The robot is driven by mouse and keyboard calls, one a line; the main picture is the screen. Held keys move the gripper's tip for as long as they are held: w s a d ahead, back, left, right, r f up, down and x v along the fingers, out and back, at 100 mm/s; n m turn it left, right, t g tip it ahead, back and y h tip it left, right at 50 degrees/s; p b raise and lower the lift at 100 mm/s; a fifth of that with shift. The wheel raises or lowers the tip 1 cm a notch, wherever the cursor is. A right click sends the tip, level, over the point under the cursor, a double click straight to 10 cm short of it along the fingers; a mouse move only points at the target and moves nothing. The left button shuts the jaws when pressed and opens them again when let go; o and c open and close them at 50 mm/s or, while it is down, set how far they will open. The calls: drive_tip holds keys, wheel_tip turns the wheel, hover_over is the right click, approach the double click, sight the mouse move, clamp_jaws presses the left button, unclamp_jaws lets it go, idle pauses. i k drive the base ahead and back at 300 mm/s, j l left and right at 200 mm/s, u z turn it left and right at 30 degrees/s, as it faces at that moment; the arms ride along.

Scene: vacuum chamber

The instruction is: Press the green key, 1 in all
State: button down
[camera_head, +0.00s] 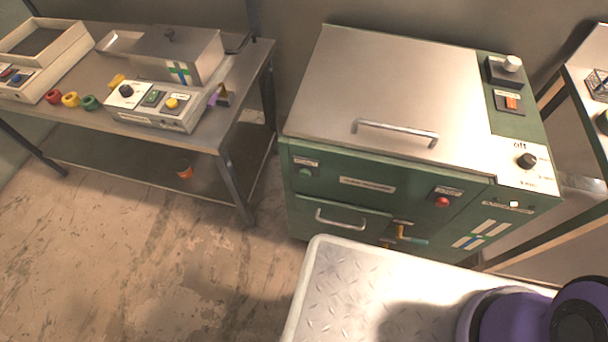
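Two green controls show. A round green button (305,172) sits at the upper left of the front of the green vacuum chamber cabinet (340,190), under a small label. A small green switch (154,98) is on the light control box (150,113) on the left table, between a black knob and a yellow button. I cannot tell from the picture which one is the green key. Nothing touches either one. My gripper is not in view; only purple links of my arm show at the bottom right, well away from both.
The cabinet has a closed steel lid (390,85) with a handle, a red button (441,203), an orange switch (511,102) and a yellow-handled valve (402,233). Red, yellow and green rings (90,102) lie on the left table (210,136). Floor is open between table and cabinet.

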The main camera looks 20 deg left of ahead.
sight(304, 173)
drive_tip(key=k+l+u, duration=0.55)
drive_tip(key=u, duration=0.2)
